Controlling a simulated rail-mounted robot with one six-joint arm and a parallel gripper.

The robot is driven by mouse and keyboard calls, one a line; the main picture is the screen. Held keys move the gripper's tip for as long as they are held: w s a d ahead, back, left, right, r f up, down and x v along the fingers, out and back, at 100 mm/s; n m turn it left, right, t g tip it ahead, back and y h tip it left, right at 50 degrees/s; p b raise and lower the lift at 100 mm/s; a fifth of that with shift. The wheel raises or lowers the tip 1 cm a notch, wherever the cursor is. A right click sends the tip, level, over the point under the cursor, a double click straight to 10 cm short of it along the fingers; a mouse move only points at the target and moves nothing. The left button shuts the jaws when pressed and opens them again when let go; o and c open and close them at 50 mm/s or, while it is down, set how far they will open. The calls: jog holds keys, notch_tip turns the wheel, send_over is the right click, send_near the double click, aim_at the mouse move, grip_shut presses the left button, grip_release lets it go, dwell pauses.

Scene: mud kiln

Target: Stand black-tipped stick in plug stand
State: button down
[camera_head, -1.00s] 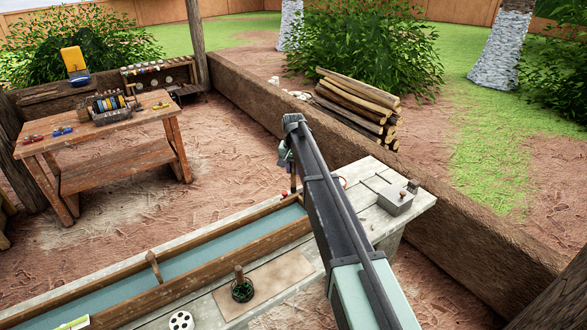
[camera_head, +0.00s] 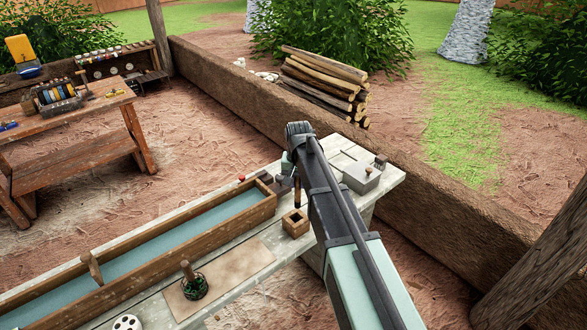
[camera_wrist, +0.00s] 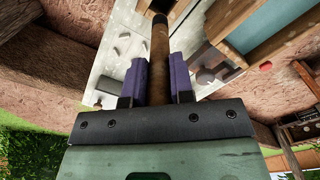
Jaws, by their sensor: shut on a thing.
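My gripper (camera_wrist: 160,72) is shut on a brown stick (camera_wrist: 160,45) between its two purple fingers. The stick's dark tip (camera_wrist: 160,18) points away from the gripper. In the head view the stick (camera_head: 297,192) hangs roughly upright, low over a small square wooden block with a dark hole (camera_head: 296,225), which looks like the plug stand. I cannot tell whether the tip is above the hole or just inside it. My arm partly hides my gripper (camera_head: 291,180) in the head view.
A long wooden trough with a blue-grey floor (camera_head: 190,232) runs left of the block. A grey lidded box (camera_head: 361,178) stands at the bench's right end. A green coil with a peg (camera_head: 192,284) and a white reel (camera_head: 127,323) are nearer. A low mud wall (camera_head: 420,190) lies behind.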

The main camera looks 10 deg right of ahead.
aim_at(296, 207)
jog(key=f+b, duration=1)
jog(key=shift+a+f, duration=0.15)
jog(key=shift+a, duration=0.15)
jog(key=c, duration=0.9)
grip_release()
notch_tip(296, 207, up, 11)
jog(key=p, duration=1)
jog(key=shift+p, duration=0.3)
